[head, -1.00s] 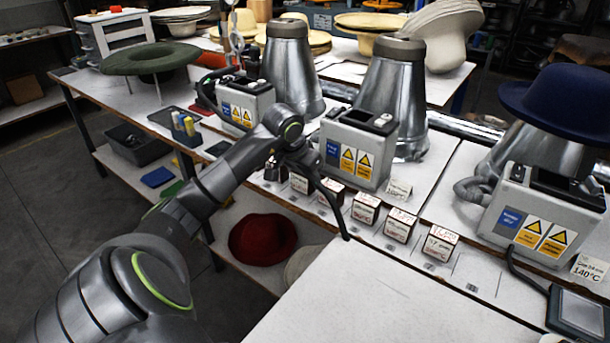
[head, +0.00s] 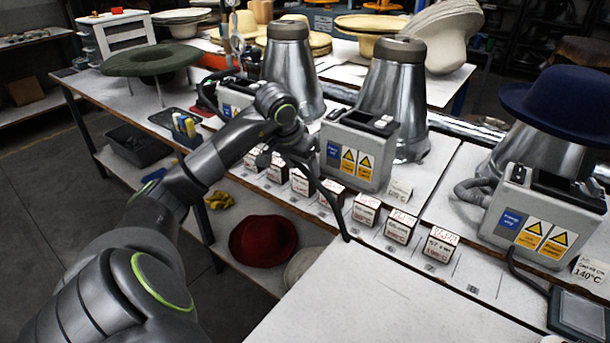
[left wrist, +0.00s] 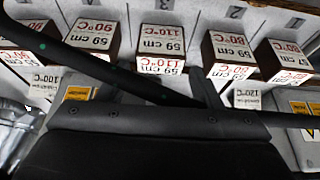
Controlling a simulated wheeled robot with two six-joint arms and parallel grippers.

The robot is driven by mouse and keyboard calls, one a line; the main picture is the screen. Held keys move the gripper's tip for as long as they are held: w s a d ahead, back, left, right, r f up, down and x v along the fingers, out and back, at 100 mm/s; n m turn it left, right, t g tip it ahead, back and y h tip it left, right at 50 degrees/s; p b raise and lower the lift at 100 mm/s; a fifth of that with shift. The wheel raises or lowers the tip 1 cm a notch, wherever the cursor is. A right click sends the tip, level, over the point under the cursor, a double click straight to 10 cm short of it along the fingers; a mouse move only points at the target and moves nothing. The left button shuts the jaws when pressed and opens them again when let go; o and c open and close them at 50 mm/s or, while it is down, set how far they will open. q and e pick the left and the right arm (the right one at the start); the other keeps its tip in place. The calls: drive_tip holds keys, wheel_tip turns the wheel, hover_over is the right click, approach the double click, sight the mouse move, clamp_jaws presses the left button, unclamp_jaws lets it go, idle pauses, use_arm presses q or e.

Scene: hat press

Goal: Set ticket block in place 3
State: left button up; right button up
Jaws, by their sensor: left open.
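Several small dark-sided ticket blocks with white, printed labels stand in a row along the bench front, among them one (head: 366,209) near the middle press and one (head: 440,246) at the row's right end. In the left wrist view, the labels appear upside down. A block marked 59 cm 110°C (left wrist: 163,45) stands by numeral 3 (left wrist: 167,4), with other blocks beside numerals 2 and 1. My left gripper (head: 277,155) is open above the left part of the row; its dark fingers cross the wrist view. I cannot tell whether a block lies between them. My right gripper is out of view.
Grey press boxes (head: 355,153) with metal cones (head: 395,95) stand just behind the row. A blue hat (head: 560,100) sits at right. The white tabletop (head: 370,300) in front is clear. A red hat (head: 263,240) lies below.

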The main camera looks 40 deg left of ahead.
use_arm(q)
drive_tip(key=v, duration=0.6)
drive_tip(key=shift+r, duration=0.35)
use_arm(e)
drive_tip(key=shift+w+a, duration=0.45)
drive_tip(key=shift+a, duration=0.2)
use_arm(q)
drive_tip(key=shift+s, duration=0.15)
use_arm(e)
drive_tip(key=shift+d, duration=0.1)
